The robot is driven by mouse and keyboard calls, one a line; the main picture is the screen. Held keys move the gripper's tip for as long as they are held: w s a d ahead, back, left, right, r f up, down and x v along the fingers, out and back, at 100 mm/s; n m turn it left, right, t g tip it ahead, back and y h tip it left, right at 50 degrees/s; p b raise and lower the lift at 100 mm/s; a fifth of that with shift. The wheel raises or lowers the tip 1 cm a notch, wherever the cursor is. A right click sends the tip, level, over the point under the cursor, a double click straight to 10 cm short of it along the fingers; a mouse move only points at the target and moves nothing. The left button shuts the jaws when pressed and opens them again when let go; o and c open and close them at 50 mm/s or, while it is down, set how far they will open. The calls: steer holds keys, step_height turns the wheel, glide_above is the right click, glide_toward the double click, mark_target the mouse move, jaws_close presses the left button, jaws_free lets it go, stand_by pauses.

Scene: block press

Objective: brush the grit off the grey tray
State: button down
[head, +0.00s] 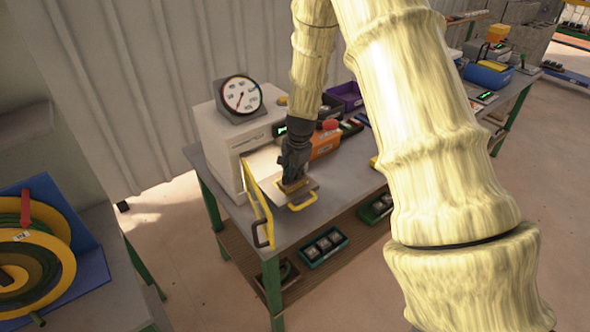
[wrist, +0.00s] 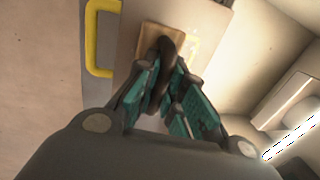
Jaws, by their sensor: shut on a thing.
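The grey tray (head: 312,186) sticks out from the front of the white press, with a yellow handle (head: 303,202) at its front edge. It also shows in the wrist view (wrist: 212,18), with its yellow handle (wrist: 92,50) at the left. My gripper (head: 292,172) points down over the tray. In the wrist view its teal fingers (wrist: 165,88) are shut on the dark looped handle of a brush (wrist: 150,38) with a flat wooden back. The brush is at the tray surface; whether its bristles touch is hidden. I cannot make out grit clearly; a pale patch shows beside the brush.
The white press (head: 215,135) carries a round gauge (head: 241,95). Its yellow-edged door (head: 258,205) stands open left of the tray. An orange box (head: 325,144) and a purple bin (head: 346,95) stand behind on the bench. Small bins lie on the lower shelf.

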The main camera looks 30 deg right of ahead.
steer(key=shift+w+a, duration=0.35)
steer(key=shift+a, duration=0.5)
steer(key=shift+a+r, duration=0.1)
steer(key=shift+a, duration=0.3)
steer(key=shift+s+a+p, duration=0.3)
steer(key=shift+s+a, duration=0.15)
steer(key=shift+a, duration=0.15)
steer(key=shift+w+a, duration=0.15)
steer(key=shift+a, duration=1.05)
steer(key=w+p+v, duration=0.1)
steer(key=p+v, duration=0.5)
steer(key=v, duration=0.1)
steer(key=shift+r, duration=0.6)
steer(key=shift+w, duration=0.15)
